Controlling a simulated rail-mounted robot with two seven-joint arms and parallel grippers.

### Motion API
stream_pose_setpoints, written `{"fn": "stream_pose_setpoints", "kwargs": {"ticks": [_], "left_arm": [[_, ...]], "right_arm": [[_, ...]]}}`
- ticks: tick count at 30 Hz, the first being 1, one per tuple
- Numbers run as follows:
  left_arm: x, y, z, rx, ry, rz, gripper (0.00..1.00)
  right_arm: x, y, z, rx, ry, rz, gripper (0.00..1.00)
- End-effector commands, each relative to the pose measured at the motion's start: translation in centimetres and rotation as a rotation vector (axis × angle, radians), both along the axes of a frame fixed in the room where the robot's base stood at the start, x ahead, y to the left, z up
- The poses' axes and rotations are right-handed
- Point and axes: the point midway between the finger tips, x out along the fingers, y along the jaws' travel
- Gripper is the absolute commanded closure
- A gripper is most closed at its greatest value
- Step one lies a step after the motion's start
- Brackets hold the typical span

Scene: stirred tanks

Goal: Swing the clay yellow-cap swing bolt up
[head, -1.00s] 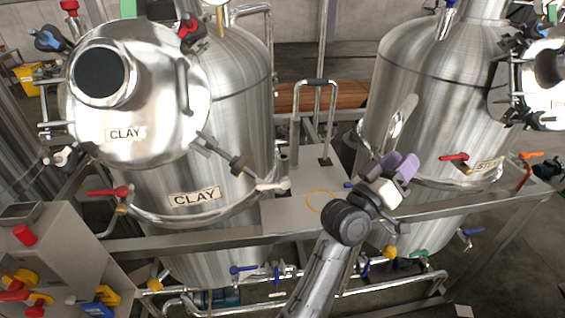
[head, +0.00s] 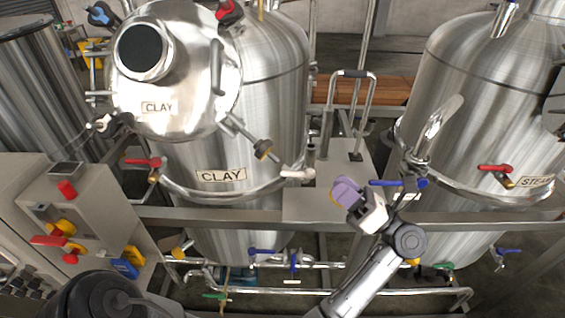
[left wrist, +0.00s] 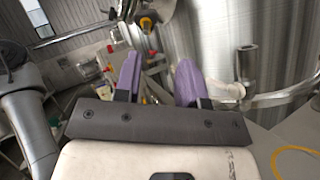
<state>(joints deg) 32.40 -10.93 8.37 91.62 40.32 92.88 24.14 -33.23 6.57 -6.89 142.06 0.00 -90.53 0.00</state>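The clay tank (head: 250,100) has a round lid (head: 190,95) marked CLAY, swung up. Its yellow-cap swing bolt (head: 262,149) hangs out from the lower right of the lid, angled down to the right. The dark cap with a yellow patch also shows at the top of the left wrist view (left wrist: 147,20). My left gripper (head: 343,193), with purple fingers, is to the right of and below the bolt, apart from it. Its fingers (left wrist: 157,82) are spread and empty. My right gripper is in neither view.
Other swing bolts have red (head: 228,10), blue (head: 99,14) and white (head: 101,124) caps. A frame rail (head: 390,222) runs across below the tanks. The steam tank (head: 480,110) stands right, and a control box (head: 75,225) left.

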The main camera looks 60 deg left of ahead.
Motion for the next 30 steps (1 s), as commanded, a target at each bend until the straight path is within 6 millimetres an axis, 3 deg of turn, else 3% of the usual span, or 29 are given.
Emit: {"fn": "stream_pose_setpoints", "kwargs": {"ticks": [6,11,30], "left_arm": [[-1.9,-0.5,-1.2,-0.022,-0.123,0.082,0.63],[-2.6,0.5,-0.7,-0.009,-0.143,0.075,0.63],[-8.8,8.1,3.2,-0.006,-0.14,0.072,0.63]], "right_arm": [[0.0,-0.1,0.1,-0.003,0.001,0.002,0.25],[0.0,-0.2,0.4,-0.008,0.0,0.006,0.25],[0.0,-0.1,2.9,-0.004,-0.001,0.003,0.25]]}}
